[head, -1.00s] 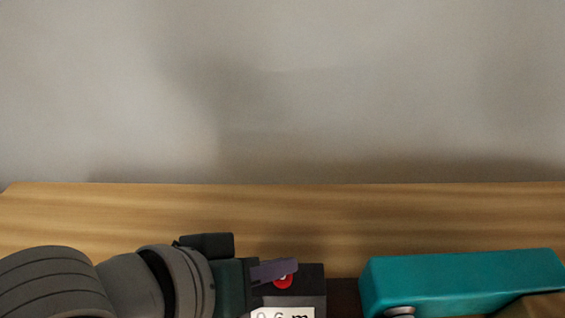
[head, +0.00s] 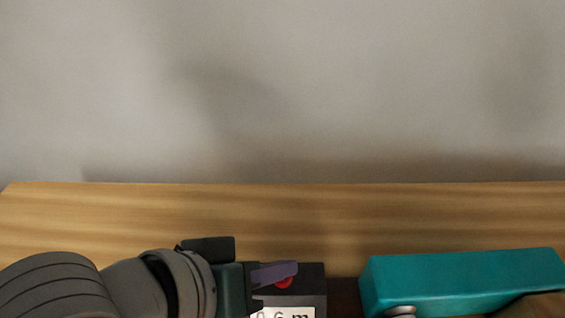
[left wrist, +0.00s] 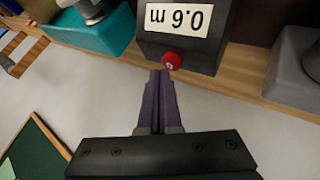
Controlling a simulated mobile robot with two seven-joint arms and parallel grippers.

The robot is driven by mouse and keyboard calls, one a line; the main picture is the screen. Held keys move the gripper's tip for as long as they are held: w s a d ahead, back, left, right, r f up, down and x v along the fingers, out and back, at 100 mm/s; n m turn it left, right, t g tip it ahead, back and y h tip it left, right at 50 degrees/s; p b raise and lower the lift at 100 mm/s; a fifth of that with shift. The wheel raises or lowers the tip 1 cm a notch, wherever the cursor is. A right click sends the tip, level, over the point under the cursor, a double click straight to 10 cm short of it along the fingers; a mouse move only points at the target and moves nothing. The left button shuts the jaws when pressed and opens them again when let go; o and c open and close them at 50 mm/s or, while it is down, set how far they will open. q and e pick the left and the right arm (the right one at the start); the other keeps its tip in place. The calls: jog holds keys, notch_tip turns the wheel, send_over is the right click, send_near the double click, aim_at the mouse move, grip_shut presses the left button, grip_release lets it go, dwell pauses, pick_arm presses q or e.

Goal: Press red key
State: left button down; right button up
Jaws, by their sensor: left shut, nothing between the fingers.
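The red key (head: 284,283) is a small round button on a dark box (head: 313,284) with a white "0.6 m" label, at the bottom middle of the head view. It also shows in the left wrist view (left wrist: 172,60), near the box's edge. My left gripper (head: 296,268) is shut and empty. Its purple fingers overlap the upper part of the key in the head view. In the left wrist view the fingertips (left wrist: 160,74) end right beside the key; I cannot tell whether they touch it. My right gripper is not in view.
A teal box (head: 460,278) with a metal fitting stands right of the dark box, across a narrow gap. A grey object (left wrist: 297,68) stands on the other side in the left wrist view. The wooden surface (head: 420,215) behind is clear up to the grey wall.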

aim_at(277, 286)
pick_arm(q)
jog(key=shift+f+b, duration=0.3)
jog(key=shift+f, duration=0.2)
dwell(0.5)
dwell(0.3)
jog(key=shift+r+p, duration=0.9)
jog(key=shift+p, duration=0.2)
notch_tip(277, 286, up, 5)
jog(key=p, duration=0.5)
